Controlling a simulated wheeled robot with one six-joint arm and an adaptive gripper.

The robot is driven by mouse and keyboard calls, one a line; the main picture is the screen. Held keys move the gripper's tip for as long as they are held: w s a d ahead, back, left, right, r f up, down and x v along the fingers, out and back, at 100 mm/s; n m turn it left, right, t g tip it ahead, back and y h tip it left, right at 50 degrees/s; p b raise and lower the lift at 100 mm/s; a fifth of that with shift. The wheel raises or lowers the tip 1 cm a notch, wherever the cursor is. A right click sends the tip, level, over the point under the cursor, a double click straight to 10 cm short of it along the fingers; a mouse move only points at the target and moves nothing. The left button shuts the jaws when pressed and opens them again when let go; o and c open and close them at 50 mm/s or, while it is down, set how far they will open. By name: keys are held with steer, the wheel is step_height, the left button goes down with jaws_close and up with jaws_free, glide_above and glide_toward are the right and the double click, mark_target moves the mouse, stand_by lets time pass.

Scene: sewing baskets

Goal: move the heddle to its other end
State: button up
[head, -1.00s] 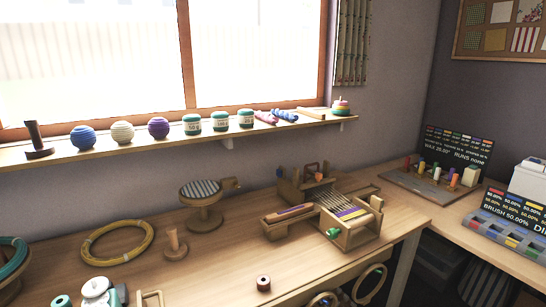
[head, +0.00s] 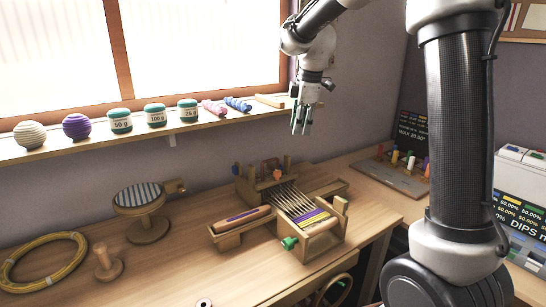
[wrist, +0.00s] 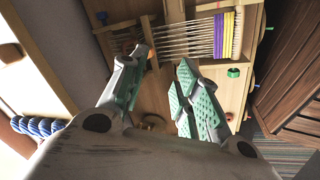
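The small wooden loom (head: 322,232) stands on the bench, with pale warp threads (head: 287,197) and a purple and yellow woven band (head: 311,217) at its near end. A wooden crosspiece that looks like the heddle (head: 269,184) stands across the threads at the far end, by an orange knob (head: 277,174); it also shows in the wrist view (wrist: 151,30). A green knob (head: 289,243) sits on the near end. My gripper (head: 301,131) is open and empty, pointing down above the loom's far end, apart from it. In the wrist view its fingers (wrist: 162,62) partly cover the loom.
A shuttle with purple yarn (head: 243,216) lies in a tray at the loom's left. A striped round stand (head: 140,199) and a yellow hoop (head: 45,262) are further left. The window shelf (head: 150,131) with yarn runs behind my gripper.

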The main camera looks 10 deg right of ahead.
mark_target(271, 160)
steer(key=w+a+f+n, duration=0.5)
steer(key=w+a+f, duration=0.15)
steer(key=w, duration=0.35)
steer(key=shift+n+g, duration=0.3)
steer(key=shift+g, duration=0.1)
steer(key=f, duration=0.2)
steer(key=w+f, duration=0.1)
steer(key=f, duration=0.5)
steer(key=shift+w+f, duration=0.25)
steer(key=shift+w, duration=0.15)
jaws_close()
